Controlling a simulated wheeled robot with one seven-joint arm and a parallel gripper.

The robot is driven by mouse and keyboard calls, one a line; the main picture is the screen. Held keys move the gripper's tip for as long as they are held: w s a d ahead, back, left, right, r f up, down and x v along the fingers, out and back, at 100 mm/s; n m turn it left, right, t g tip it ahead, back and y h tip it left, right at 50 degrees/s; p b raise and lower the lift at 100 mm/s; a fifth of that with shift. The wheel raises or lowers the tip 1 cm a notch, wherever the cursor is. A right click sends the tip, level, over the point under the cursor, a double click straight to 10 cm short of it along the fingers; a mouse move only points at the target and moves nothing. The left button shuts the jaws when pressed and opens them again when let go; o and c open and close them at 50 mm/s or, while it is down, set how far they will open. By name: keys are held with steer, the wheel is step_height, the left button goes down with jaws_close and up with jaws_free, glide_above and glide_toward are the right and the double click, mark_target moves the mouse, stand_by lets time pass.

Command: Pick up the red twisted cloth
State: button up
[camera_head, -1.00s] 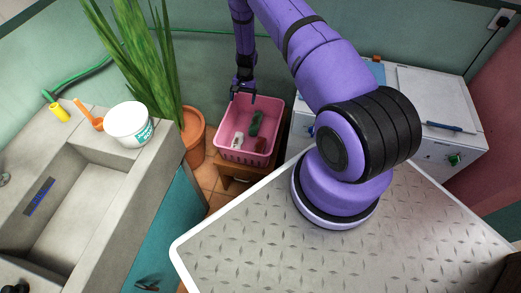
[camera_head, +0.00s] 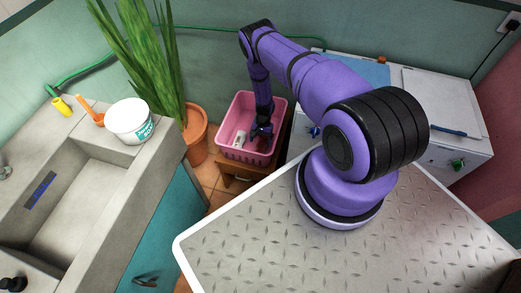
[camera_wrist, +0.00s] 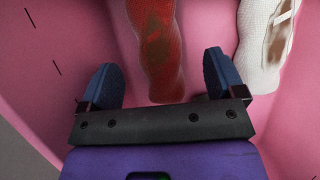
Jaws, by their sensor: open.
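The red twisted cloth (camera_wrist: 158,50) lies in the pink basket (camera_wrist: 75,45), with a brown stain on it. In the wrist view its near end lies between the fingers of my gripper (camera_wrist: 160,82), which are spread apart on either side and do not touch it visibly. In the head view my gripper (camera_head: 263,132) is down inside the basket (camera_head: 232,112), and the cloth is mostly hidden behind it. A white twisted cloth (camera_wrist: 263,40) with a brown stain lies right of the red one, and shows left of my gripper in the head view (camera_head: 240,139).
The basket stands on a small wooden stool (camera_head: 233,172), its walls close around my gripper. A potted plant (camera_head: 196,135) stands to its left, beside a concrete sink (camera_head: 85,190) with a white tub (camera_head: 130,120). A white machine (camera_head: 445,105) stands to the right.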

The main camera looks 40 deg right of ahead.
mark_target(260, 146)
steer(key=shift+x, duration=2.8)
steer(key=shift+s+a+r, duration=0.1)
steer(key=shift+s, duration=0.1)
steer(key=shift+c, duration=0.2)
steer(key=c, duration=1.1)
